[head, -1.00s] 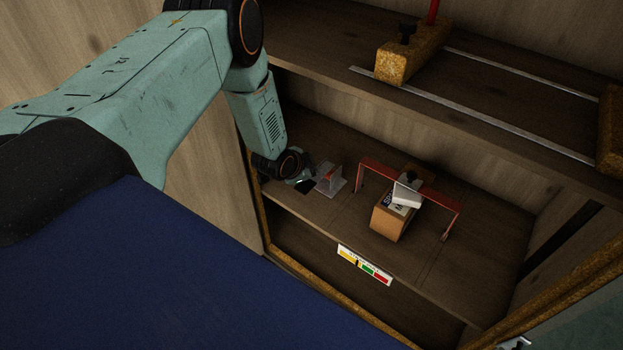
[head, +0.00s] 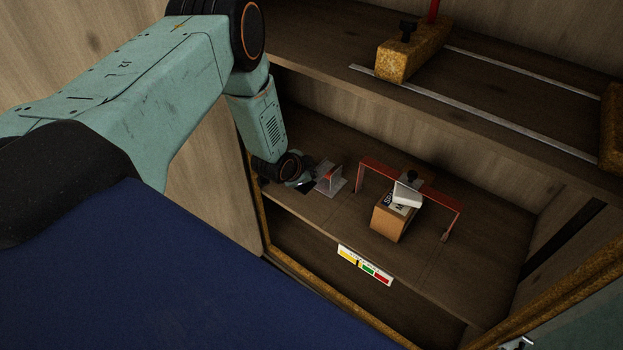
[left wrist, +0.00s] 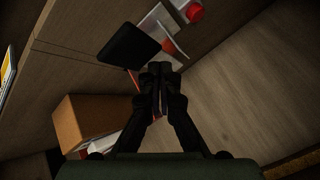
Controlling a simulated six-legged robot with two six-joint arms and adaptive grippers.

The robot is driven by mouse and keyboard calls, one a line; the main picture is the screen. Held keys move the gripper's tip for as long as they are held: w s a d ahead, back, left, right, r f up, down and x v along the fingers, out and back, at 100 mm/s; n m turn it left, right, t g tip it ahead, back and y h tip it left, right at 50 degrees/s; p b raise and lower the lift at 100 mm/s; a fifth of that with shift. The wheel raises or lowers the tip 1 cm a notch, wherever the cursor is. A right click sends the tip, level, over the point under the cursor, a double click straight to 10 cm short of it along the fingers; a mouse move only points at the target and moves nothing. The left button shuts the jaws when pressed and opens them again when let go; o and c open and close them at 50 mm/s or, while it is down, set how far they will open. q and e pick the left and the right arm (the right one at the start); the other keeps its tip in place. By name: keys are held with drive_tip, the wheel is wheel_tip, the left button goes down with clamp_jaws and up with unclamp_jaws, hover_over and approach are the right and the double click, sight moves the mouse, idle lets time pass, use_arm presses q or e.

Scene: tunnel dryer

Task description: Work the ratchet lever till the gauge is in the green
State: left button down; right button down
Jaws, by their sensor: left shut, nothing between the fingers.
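The gauge (head: 365,265) is a strip with yellow, green and red parts on the shelf's front edge. Its dark pointer appears near the border of yellow and green. I cannot tell surely which part is the ratchet lever. A small grey bracket with a red face (head: 330,180) stands beside my left gripper (head: 303,185). In the left wrist view my left gripper (left wrist: 160,72) is shut and empty, beside a black paddle (left wrist: 129,55) and a thin red bar; I cannot tell whether it touches them. My right gripper is not clearly visible.
A red arch (head: 438,197) with a black knob spans a brown box (head: 388,222) on the shelf, a white block on top. The box also shows in the left wrist view (left wrist: 82,118). The upper shelf overhangs with metal rails (head: 470,112) and a yellowish block (head: 395,65).

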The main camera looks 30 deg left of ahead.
use_arm(q)
drive_tip(key=shift+s+f+b, duration=0.2)
drive_tip(key=shift+f+b, duration=0.3)
drive_tip(key=shift+f, duration=0.35)
drive_tip(key=shift+s+f+b, duration=0.15)
drive_tip(key=shift+f+b, duration=0.35)
drive_tip(key=shift+f, duration=0.35)
idle(1.2)
idle(0.3)
drive_tip(key=shift+w+r+p, duration=0.2)
drive_tip(key=shift+r+p, duration=0.75)
drive_tip(key=shift+r, duration=0.2)
drive_tip(key=shift+w+r+p, duration=0.15)
drive_tip(key=shift+r+p, duration=0.8)
drive_tip(key=shift+r, duration=0.2)
drive_tip(key=r+p, duration=0.4)
drive_tip(key=r, duration=0.1)
drive_tip(key=shift+w+p, duration=0.2)
drive_tip(key=shift+p, duration=0.1)
